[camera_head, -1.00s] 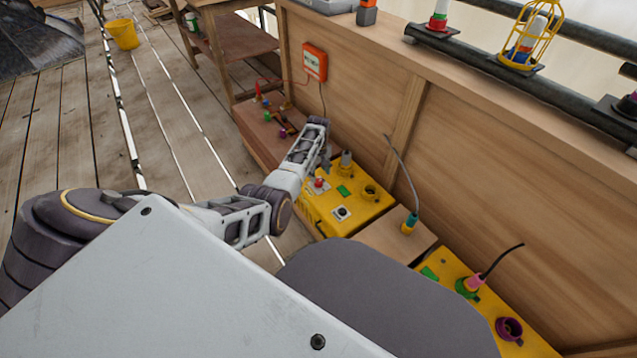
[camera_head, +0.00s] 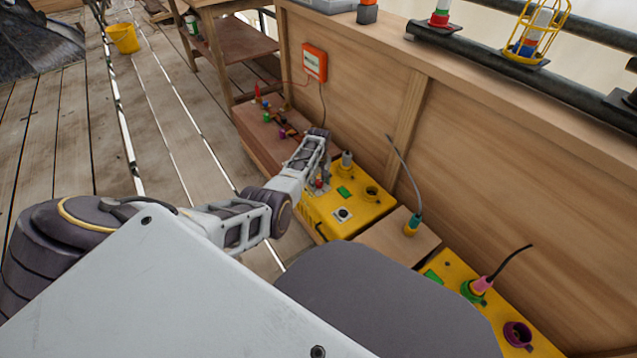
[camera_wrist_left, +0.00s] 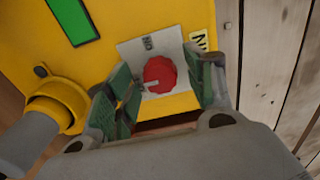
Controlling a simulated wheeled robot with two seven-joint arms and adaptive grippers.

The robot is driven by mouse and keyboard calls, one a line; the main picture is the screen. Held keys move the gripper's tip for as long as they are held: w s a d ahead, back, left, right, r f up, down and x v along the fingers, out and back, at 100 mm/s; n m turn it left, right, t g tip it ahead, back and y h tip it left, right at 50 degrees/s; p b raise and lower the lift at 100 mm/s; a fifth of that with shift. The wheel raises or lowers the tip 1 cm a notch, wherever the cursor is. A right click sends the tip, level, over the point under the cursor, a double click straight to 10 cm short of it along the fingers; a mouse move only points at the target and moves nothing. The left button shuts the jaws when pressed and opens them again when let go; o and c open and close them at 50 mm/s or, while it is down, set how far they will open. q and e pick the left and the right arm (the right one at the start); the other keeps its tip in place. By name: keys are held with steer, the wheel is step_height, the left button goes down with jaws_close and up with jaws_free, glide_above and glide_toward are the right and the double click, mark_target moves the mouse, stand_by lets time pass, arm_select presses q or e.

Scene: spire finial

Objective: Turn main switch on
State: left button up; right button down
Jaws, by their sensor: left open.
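A red round knob (camera_wrist_left: 160,74) on a grey plate (camera_wrist_left: 135,50), the likely main switch, sits on the yellow box (camera_wrist_left: 120,20) in the left wrist view. The plate's lettering, seen upside down, appears to read ON. A pale pointer mark on the knob faces left in that view. My left gripper (camera_wrist_left: 161,88) is open, its green-padded fingers on either side of the knob; I cannot tell whether they touch it. In the head view my left gripper (camera_head: 325,178) is low over the yellow box (camera_head: 365,208), partly hiding the red knob (camera_head: 319,184). My right gripper is not visible.
The box also carries a green panel (camera_head: 344,192), a black knob (camera_head: 343,214) and sockets. A wooden block (camera_head: 385,240) and another yellow box (camera_head: 440,268) stand to the right. The wooden wall (camera_head: 370,95) rises close behind.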

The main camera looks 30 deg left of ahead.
arm_select(q)
steer(key=shift+c, duration=0.3)
steer(key=c, duration=1)
steer(key=shift+o, duration=0.2)
